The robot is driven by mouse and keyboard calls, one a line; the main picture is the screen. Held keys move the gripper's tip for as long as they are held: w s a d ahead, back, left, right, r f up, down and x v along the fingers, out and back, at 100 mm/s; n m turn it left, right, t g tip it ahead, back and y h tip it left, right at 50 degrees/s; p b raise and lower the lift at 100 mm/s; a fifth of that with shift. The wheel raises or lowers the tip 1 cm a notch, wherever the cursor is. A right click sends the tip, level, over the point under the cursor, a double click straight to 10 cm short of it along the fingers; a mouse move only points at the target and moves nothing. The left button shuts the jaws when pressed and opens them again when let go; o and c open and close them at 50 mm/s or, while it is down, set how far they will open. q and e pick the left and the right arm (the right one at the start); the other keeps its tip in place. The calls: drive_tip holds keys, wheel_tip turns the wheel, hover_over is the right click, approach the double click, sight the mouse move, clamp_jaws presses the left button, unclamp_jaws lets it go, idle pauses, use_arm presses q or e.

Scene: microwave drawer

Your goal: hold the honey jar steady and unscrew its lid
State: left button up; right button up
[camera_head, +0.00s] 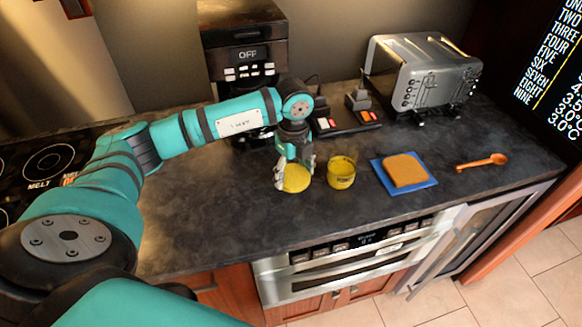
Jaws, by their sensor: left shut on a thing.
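The honey jar (341,175) is a small yellow jar with dark marks on its side. It stands upright on the dark counter, and its top looks lidless. My left gripper (293,169) is just left of the jar, pointing down, apart from it. It is shut on a round yellow disc, which looks like the lid (297,180). The lid is tilted with its flat face towards the camera. Whether it touches the counter I cannot tell. My right gripper is not in view.
A slice of bread (406,170) lies on a blue board (426,182) right of the jar. An orange spoon (482,162) lies farther right. A toaster (421,72) and a coffee machine (246,50) stand behind. The counter (230,215) is bare in front of the gripper.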

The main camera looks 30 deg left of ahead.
sight(291, 166)
use_arm(q)
drive_tip(key=shift+w+a+f, duration=0.1)
drive_tip(key=shift+w+a, duration=0.8)
drive_tip(key=shift+w, duration=0.1)
drive_tip(key=shift+w+a+f+p, duration=0.15)
drive_tip(key=shift+f+p, duration=0.05)
drive_tip(key=shift+p, duration=0.35)
wheel_tip(291, 166, down, 2)
drive_tip(key=shift+f+p, duration=0.25)
drive_tip(key=shift+p, duration=0.35)
drive_tip(key=shift+f, duration=0.4)
drive_tip(key=shift+f, duration=0.15)
drive_tip(key=o, duration=1.3)
